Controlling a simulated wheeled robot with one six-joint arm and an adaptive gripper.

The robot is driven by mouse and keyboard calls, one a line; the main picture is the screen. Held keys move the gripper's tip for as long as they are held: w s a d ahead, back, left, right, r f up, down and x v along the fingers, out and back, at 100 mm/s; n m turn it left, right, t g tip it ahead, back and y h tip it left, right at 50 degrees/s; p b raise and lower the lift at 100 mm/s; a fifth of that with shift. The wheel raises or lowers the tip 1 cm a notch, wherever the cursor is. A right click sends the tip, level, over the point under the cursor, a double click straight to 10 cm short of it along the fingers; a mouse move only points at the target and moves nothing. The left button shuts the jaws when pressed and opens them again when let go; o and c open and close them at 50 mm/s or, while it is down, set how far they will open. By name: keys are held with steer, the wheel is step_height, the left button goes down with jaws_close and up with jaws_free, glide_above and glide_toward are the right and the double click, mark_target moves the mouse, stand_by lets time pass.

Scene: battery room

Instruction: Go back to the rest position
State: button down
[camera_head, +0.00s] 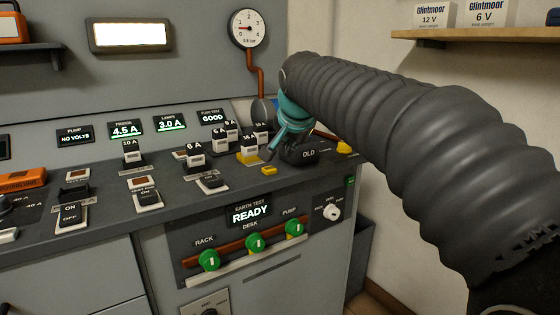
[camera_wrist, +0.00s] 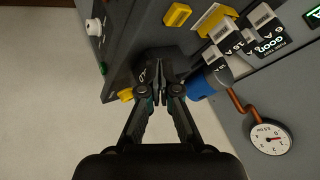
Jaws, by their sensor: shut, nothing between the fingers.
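My gripper (camera_head: 272,150) is at the end of my dark ribbed arm, over the right end of the grey desk (camera_head: 95,218). In the wrist view my gripper (camera_wrist: 158,72) shows shut, its two fingertips together with nothing between them. A black bin marked OLD (camera_head: 308,154) sits just beside and below the fingers; it also shows in the wrist view (camera_wrist: 150,58), partly behind the fingertips. I cannot tell whether the fingers touch it.
Fuse blocks (camera_head: 195,155) stand in rows left of my gripper. A yellow piece (camera_head: 269,170) lies close by. A pressure gauge (camera_head: 248,28) with a copper pipe hangs behind. Green knobs (camera_head: 255,242) line the desk front. A wooden shelf (camera_head: 480,34) is at upper right.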

steer(key=s+d+f+n+g, duration=0.1)
steer(key=s+d+f, duration=0.4)
steer(key=s, duration=0.5)
steer(key=s+d+f+n+g, duration=0.1)
steer(key=s+d+f+n, duration=0.2)
steer(key=s+f, duration=0.7)
steer(key=s+d+f+n+g+h, duration=0.1)
steer(key=s+d+f, duration=0.5)
steer(key=s, duration=0.6)
steer(key=shift+s+d+f+n, duration=0.2)
steer(key=shift+d+f+n, duration=0.25)
steer(key=shift+f, duration=0.3)
